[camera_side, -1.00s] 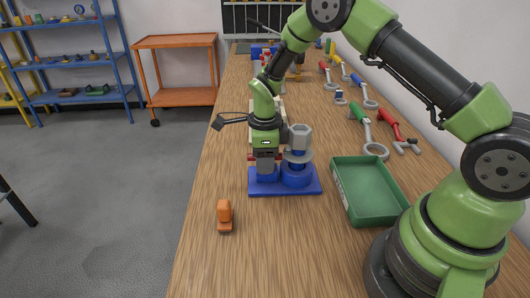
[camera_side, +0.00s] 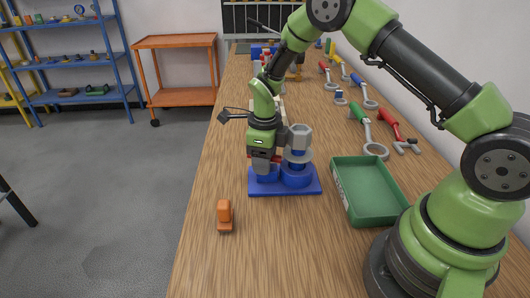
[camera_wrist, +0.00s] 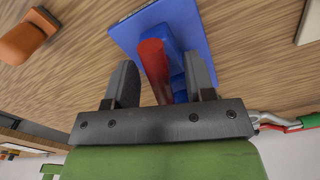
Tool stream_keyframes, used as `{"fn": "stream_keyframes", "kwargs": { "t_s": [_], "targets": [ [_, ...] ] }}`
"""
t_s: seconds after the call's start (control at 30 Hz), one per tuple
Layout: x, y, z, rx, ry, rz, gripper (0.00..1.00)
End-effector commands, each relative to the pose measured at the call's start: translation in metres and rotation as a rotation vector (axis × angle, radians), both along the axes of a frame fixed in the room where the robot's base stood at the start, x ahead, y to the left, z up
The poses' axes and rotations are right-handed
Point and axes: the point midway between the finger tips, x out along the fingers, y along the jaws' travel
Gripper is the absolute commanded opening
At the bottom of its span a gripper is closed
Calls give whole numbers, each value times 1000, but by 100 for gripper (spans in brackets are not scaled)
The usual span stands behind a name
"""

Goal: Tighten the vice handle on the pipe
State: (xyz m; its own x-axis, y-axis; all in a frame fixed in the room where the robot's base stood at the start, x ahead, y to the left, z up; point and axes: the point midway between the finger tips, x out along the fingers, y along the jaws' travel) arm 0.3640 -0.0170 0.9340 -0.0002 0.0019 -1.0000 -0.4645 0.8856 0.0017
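A blue vice base (camera_side: 306,186) lies on the wooden bench. A grey hexagonal pipe piece (camera_side: 299,138) stands upright over a blue round part on its right side. A red handle bar (camera_wrist: 153,58) belongs to the vice; in the side view it is mostly hidden by my gripper (camera_side: 264,170). My gripper points down over the left part of the vice. In the wrist view its fingers (camera_wrist: 160,66) stand apart, one on each side of the red bar, with gaps visible. Whether a finger touches the bar is unclear.
An orange clamp-like piece (camera_side: 225,215) stands front left of the vice. A green tray (camera_side: 345,205) is to its right. Several wrenches, including a green-handled one (camera_side: 362,120), lie along the right side.

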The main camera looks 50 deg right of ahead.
Motion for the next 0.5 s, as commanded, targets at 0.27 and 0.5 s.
{"fn": "stream_keyframes", "kwargs": {
  "t_s": [0.27, 0.5],
  "targets": [
    [0, 0, 1, 0, -1, 2, 49],
    [1, 0, 23, -1, -4, 4, 49]
  ]
}}
